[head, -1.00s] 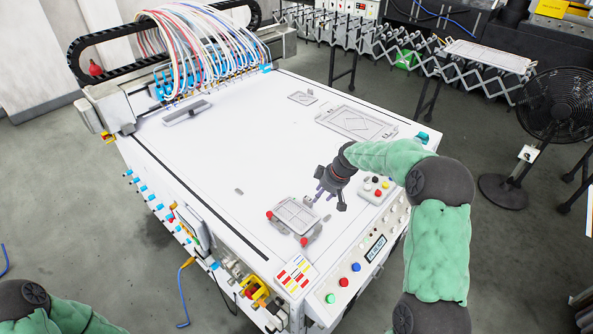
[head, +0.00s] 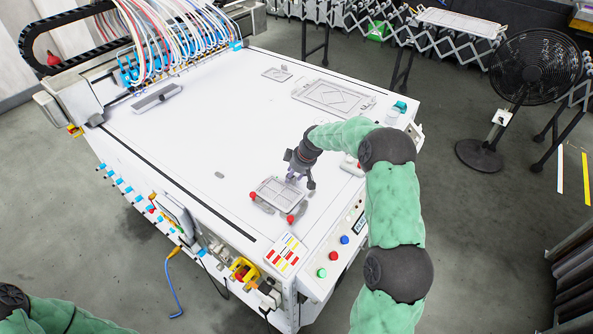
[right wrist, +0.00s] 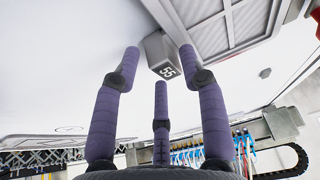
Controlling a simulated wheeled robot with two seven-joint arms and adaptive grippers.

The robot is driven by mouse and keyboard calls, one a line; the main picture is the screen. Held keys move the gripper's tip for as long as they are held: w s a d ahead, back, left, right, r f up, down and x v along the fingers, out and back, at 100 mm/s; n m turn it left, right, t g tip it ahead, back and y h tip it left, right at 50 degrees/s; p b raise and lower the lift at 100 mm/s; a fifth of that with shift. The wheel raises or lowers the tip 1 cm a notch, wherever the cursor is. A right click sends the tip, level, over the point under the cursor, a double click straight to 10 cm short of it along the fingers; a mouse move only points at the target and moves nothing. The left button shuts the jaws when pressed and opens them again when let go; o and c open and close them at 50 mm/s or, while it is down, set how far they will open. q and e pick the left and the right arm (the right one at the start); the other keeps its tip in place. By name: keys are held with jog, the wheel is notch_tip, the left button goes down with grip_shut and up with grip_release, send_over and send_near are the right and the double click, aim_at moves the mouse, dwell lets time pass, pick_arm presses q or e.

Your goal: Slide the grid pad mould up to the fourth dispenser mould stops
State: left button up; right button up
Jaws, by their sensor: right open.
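The grid pad mould (head: 279,192), a grey rectangular frame with a grid inside, lies flat near the table's front corner. A grey block marked 55 (right wrist: 163,56) sits at the mould's edge. My right gripper (head: 297,178) is at the mould's far right side. In the right wrist view its three purple fingers (right wrist: 160,65) are spread near the block, not closed on it. I cannot tell which stops belong to the fourth dispenser. My left gripper is out of view.
A long grey mould (head: 157,98) lies under the hose gantry (head: 185,40). A small grey piece (head: 219,174) lies on the table. The white tabletop's middle (head: 230,120) is mostly clear.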

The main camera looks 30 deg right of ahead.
jog(key=shift+w+a+f, duration=0.1)
jog(key=shift+w+f, duration=0.05)
jog(key=shift+f, duration=0.2)
grip_shut()
jog(key=shift+s+b, duration=0.2)
jog(key=shift+b, duration=0.1)
dwell(0.4)
jog(key=shift+s+d, duration=0.2)
jog(key=shift+s, duration=0.05)
jog(key=shift+f, duration=0.1)
jog(key=shift+d, duration=0.1)
